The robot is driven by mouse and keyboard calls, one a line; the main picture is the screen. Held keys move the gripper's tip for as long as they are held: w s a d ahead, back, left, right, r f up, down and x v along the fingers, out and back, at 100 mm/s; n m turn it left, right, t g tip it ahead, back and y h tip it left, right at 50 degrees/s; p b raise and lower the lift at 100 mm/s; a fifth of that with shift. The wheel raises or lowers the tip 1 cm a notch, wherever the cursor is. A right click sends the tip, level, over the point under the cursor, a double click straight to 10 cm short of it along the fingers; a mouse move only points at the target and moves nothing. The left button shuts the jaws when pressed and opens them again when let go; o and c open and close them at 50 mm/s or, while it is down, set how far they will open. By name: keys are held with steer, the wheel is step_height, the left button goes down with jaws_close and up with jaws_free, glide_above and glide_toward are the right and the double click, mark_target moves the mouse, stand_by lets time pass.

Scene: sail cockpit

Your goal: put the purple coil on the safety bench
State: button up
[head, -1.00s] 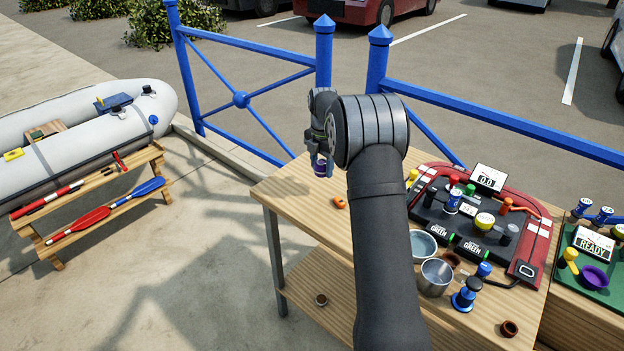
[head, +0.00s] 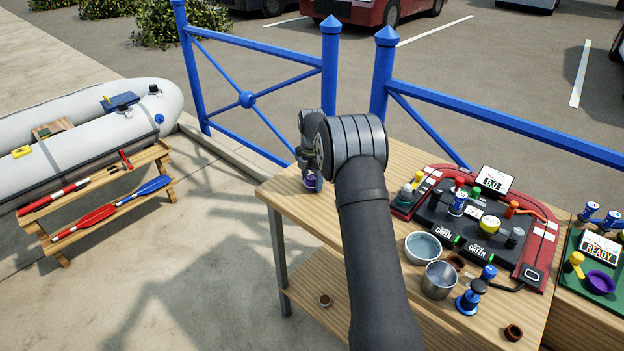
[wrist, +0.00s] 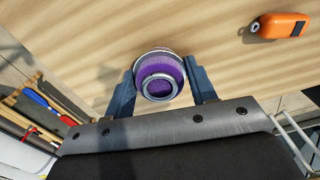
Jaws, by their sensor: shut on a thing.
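The purple coil (wrist: 166,72) is a short purple cylinder with metal rims, seen nearly end-on in the wrist view. My gripper (wrist: 161,82) is shut on it, one blue finger on each side. In the head view the coil (head: 312,183) shows small and partly covered below my gripper (head: 308,176), over the left end of the wooden table (head: 288,200). I cannot tell whether it touches the tabletop. A low wooden bench (head: 97,197), which looks like the safety bench, stands at the left with paddles and red-and-white sticks on it.
An orange object (wrist: 283,25) lies on the table in the wrist view. A red-and-black device (head: 480,225), a bowl (head: 423,247) and a metal cup (head: 439,280) stand right of my arm. Blue railing (head: 250,100) runs behind the table. An inflatable boat (head: 90,130) lies behind the bench.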

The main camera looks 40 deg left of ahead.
mark_target(312, 176)
steer(key=o, duration=1)
steer(key=shift+f, duration=0.1)
steer(key=shift+o, duration=0.2)
step_height(312, 176, up, 12)
step_height(312, 176, down, 12)
steer(key=shift+f, duration=0.15)
steer(key=shift+r, duration=2.2)
